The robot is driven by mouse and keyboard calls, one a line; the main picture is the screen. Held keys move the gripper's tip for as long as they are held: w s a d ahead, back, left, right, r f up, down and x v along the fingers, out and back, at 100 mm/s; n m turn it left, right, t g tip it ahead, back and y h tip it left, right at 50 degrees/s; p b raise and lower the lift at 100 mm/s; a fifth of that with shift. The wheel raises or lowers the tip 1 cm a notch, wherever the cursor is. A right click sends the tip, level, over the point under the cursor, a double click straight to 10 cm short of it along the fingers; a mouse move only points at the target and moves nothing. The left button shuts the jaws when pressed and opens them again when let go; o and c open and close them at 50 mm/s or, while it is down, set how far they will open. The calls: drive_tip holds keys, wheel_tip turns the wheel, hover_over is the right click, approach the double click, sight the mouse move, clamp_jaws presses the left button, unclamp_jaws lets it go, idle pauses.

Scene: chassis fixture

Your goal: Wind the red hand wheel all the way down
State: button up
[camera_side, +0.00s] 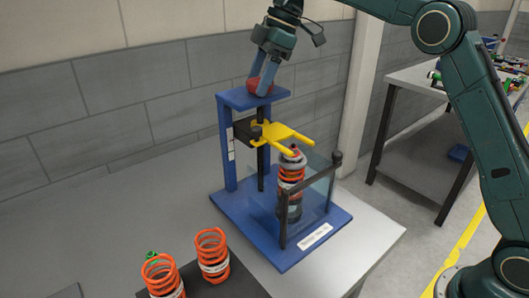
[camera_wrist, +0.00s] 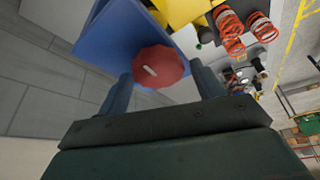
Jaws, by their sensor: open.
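The red hand wheel (camera_side: 259,87) sits on top of the blue press frame (camera_side: 228,147). In the wrist view the wheel (camera_wrist: 158,67) is an eight-sided-looking red knob with a pale mark on its top. My gripper (camera_side: 262,86) points down over the wheel, with its fingers on either side of it. In the wrist view the fingers (camera_wrist: 163,82) stand apart, and I cannot tell whether either touches the wheel. Below, a yellow fork (camera_side: 283,135) reaches over an orange spring on a damper (camera_side: 291,178), which stands upright in the press.
A clear guard (camera_side: 318,196) with dark posts surrounds the damper's front. Loose orange springs (camera_side: 212,256) stand on a dark mat at the front. A grey wall (camera_side: 90,120) is close behind the press. The table's left side is clear.

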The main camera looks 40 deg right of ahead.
drive_tip(key=c, duration=0.9)
drive_tip(key=shift+a+r+m, duration=0.15)
drive_tip(key=shift+a+m, duration=0.1)
drive_tip(key=shift+m, duration=0.25)
drive_tip(key=shift+d, duration=0.1)
